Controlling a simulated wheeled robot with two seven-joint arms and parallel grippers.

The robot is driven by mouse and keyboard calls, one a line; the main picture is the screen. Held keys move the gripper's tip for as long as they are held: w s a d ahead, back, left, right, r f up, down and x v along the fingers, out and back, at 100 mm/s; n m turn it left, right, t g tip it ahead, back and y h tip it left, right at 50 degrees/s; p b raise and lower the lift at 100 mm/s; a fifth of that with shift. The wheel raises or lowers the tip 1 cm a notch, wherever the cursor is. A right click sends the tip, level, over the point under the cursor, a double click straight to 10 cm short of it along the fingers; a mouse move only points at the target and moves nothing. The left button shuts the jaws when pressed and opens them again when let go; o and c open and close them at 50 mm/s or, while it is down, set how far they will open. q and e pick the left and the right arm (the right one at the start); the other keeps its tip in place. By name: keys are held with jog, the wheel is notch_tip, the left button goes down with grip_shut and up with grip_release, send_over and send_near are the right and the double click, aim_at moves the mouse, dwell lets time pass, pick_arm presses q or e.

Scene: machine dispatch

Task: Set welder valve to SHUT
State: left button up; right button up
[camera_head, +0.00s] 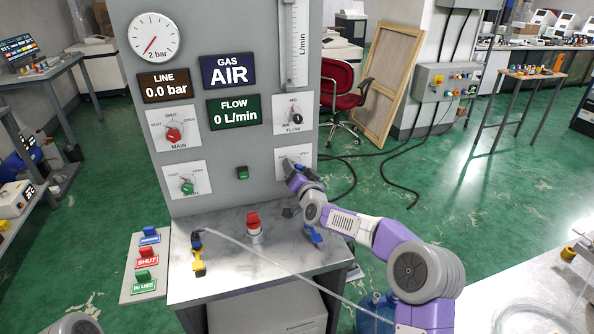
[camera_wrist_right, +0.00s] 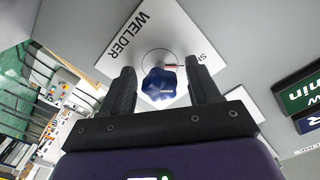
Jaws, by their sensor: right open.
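The welder valve is a blue lobed knob (camera_wrist_right: 160,88) on a white plate marked WELDER (camera_wrist_right: 135,32) in the right wrist view. I cannot tell surely where the knob points. My right gripper (camera_wrist_right: 159,68) is open, one finger on each side of the knob, with gaps visible. In the head view my right gripper (camera_head: 291,172) is at the panel's lower right and covers much of the welder plate (camera_head: 284,158). My left gripper is out of view.
The MAIN knob (camera_head: 173,134) is red and another, green knob (camera_head: 187,187) sits below it. Tags (camera_head: 147,257) lie at left.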

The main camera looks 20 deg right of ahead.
jog(key=shift+s, duration=0.1)
jog(key=s, duration=0.7)
jog(key=shift+s+d, duration=0.15)
jog(key=shift+s, duration=0.05)
